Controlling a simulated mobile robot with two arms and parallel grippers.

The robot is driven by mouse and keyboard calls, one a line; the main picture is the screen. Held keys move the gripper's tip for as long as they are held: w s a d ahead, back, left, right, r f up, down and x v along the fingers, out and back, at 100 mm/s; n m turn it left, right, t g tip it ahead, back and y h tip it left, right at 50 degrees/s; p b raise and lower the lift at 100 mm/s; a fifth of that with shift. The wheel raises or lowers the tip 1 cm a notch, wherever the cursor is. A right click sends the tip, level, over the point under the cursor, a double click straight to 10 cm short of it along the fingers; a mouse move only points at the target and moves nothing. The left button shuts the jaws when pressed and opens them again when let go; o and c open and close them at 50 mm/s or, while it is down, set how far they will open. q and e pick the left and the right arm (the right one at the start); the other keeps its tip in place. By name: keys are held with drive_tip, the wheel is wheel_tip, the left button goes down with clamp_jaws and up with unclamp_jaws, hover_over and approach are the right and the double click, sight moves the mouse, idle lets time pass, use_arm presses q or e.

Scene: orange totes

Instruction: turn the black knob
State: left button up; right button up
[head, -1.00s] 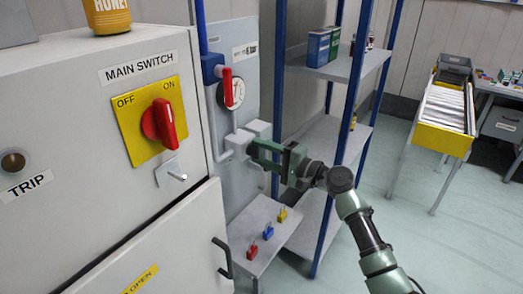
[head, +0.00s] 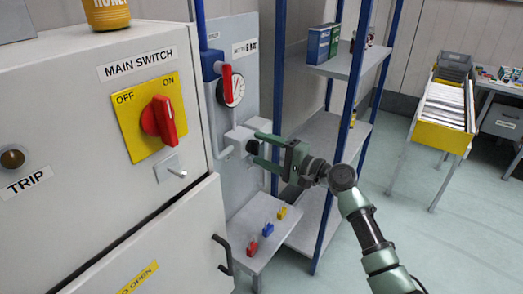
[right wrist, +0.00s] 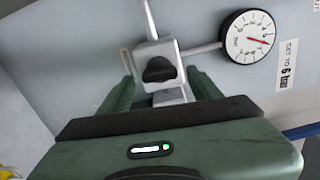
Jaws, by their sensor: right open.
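The black knob (head: 251,147) sits on a pale valve block on the grey wall panel. In the right wrist view the black knob (right wrist: 159,69) lies between and beyond the finger tips. My right gripper (head: 263,150) is open and empty, with its two green fingers pointing at the knob from the right. The fingers also show on both sides of the knob in the right wrist view (right wrist: 161,88); I cannot tell whether they touch it. The round gauge (head: 231,89) is above the knob, and its red needle shows in the right wrist view (right wrist: 258,41). My left gripper is not in view.
A grey cabinet with a red main switch (head: 160,121) stands at the left. A small shelf (head: 240,233) with red, blue and yellow padlocks is below the knob. A blue-post rack (head: 347,66) stands behind my right arm.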

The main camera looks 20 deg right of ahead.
drive_tip(key=b+v, duration=0.2)
drive_tip(key=v, duration=0.5)
drive_tip(key=shift+s+f, duration=0.1)
drive_tip(key=shift+s, duration=0.05)
